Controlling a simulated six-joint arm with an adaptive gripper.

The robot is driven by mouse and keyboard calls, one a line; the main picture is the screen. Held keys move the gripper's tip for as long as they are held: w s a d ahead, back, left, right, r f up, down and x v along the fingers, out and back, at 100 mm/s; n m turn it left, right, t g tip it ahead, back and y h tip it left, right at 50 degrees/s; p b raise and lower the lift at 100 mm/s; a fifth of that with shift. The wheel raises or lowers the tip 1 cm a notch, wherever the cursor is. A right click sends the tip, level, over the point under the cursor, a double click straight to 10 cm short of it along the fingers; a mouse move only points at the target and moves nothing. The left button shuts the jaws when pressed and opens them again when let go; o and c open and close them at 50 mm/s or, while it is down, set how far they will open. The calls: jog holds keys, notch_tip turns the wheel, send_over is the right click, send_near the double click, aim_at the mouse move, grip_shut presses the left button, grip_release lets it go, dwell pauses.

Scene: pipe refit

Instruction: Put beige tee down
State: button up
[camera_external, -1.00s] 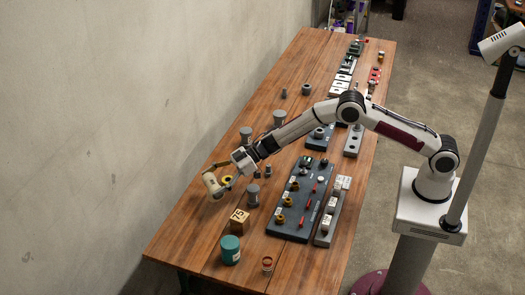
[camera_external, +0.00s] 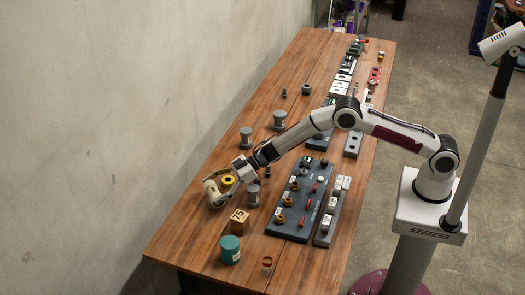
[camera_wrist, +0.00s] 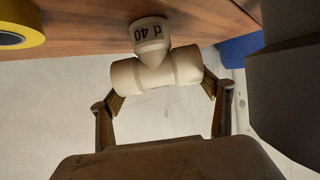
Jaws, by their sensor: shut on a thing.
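The beige tee (camera_external: 213,191) is near the wall-side edge of the wooden table, low at the tabletop. My gripper (camera_external: 226,190) is shut on it. In the wrist view the beige tee (camera_wrist: 157,68) sits between my gripper's two fingers (camera_wrist: 160,92), with its branch pointing to the table and marked "d 40". Whether the tee touches the wood I cannot tell for certain.
A yellow tape roll (camera_external: 228,180) lies close beside the tee; it also shows in the wrist view (camera_wrist: 18,24). Grey fittings (camera_external: 253,194) stand to the right. A wooden block marked 75 (camera_external: 239,221) and a teal jar (camera_external: 230,249) stand toward the front. The table (camera_external: 178,240) is bare at the front left.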

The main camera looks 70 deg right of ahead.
jog(key=o, duration=1.1)
jog(key=shift+o, duration=0.2)
jog(key=shift+r, duration=0.15)
jog(key=shift+s+d+r, duration=0.15)
jog(key=shift+s+d, duration=0.1)
jog(key=shift+d, duration=0.05)
jog(key=v, duration=1.1)
jog(key=shift+d+r, duration=0.1)
jog(key=shift+r, duration=0.05)
